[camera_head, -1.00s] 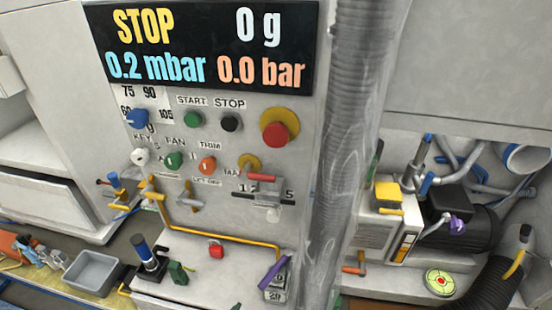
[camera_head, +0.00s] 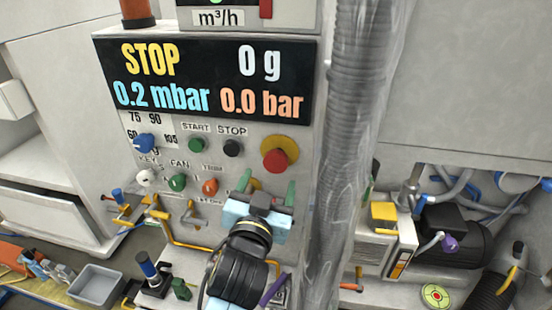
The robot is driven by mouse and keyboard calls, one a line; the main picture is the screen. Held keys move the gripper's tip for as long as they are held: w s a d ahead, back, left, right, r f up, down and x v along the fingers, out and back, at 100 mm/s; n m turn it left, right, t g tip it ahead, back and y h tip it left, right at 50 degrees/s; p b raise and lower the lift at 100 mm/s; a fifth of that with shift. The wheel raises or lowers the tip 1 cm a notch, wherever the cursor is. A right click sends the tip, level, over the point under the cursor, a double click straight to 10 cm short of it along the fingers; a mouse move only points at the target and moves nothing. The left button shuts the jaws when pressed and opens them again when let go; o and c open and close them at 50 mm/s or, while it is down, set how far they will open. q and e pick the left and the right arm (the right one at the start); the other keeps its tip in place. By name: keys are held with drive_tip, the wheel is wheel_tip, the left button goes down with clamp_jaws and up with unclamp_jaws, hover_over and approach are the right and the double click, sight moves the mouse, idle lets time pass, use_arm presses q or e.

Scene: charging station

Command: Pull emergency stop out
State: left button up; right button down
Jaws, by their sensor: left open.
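The emergency stop (camera_head: 275,160) is a red mushroom button on a yellow round base, at the right of the control panel below the display. My left gripper (camera_head: 268,183) has come up from below in front of the panel. Its two green fingers are spread apart with nothing between them. The fingertips are just below the emergency stop, apart from it in the picture; their distance from the panel is hard to tell. The gripper body hides the lower right panel controls. My right gripper is not in view.
A black display (camera_head: 205,78) reads STOP. Green start (camera_head: 196,145) and black stop (camera_head: 232,148) buttons sit left of the emergency stop. A thick grey ribbed hose (camera_head: 352,130) runs vertically close on the right. A grey tray (camera_head: 96,286) stands at lower left.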

sight(275, 164)
use_arm(q)
drive_tip(key=w, duration=0.2)
drive_tip(key=w+d, duration=0.1)
drive_tip(key=w, duration=0.5)
drive_tip(key=shift+d+p, duration=0.3)
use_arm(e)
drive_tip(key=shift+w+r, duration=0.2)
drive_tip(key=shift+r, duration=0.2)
